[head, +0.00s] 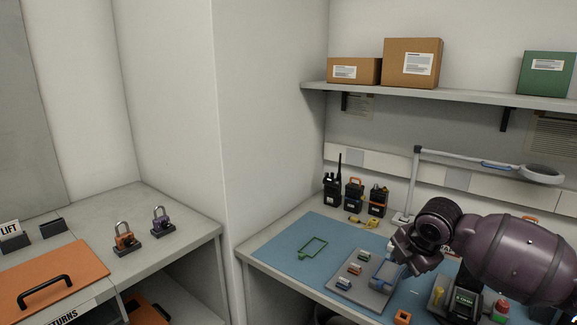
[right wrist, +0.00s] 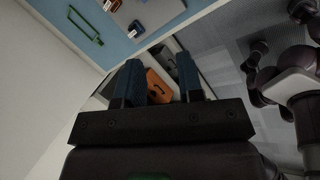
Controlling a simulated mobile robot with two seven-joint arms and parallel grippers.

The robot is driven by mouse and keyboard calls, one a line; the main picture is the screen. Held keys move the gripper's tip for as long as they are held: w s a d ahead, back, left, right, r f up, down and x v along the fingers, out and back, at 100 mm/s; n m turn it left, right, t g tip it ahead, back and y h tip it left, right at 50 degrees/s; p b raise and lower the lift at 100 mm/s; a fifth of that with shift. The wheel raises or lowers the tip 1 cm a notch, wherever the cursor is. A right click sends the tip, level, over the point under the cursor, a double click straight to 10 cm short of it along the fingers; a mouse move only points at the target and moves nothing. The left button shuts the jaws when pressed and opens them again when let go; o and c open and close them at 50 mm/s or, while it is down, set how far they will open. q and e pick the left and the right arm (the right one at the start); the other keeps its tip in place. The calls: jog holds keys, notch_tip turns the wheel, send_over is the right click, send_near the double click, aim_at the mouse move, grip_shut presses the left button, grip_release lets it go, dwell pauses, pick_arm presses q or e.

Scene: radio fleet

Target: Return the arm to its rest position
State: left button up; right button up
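My right arm comes in from the right in the head view, its gripper (head: 397,260) above the grey tray on the workbench. In the right wrist view the two blue-padded fingers of my right gripper (right wrist: 160,72) stand apart. An orange piece with a dark slot (right wrist: 160,86) shows between them, seemingly beyond the fingertips, and nothing appears gripped. The arm hides part of the bench. My left gripper is in neither view.
The blue mat (head: 285,244) carries a green outline frame (head: 313,248) and a grey tray (head: 345,291) with small parts. Radios (head: 354,195) and a lamp (head: 413,185) stand behind. A shelf (head: 440,90) holds boxes above. Padlocks (head: 125,240) stand on the left counter.

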jog(key=w+a+r+m+t+y, duration=0.2)
jog(key=w+a+m+t+y, duration=0.1)
jog(key=a+m+t, duration=0.25)
jog(key=s+a+f+m+t+y, duration=0.2)
jog(key=s+a+f+m+t, duration=0.1)
jog(key=s+f+m, duration=0.2)
jog(key=s+d+f+m+g+h, duration=0.1)
jog(key=s+d+f+m+h, duration=0.2)
jog(key=s+f, duration=0.8)
jog(key=s+d+f+m+h, duration=0.3)
jog(key=s+d+f+m, duration=0.4)
jog(key=s+f, duration=0.5)
jog(key=s, duration=0.8)
jog(key=shift+s+f+m+g, duration=0.25)
jog(key=shift+s+m+g, duration=0.05)
jog(key=shift+m+g, duration=0.05)
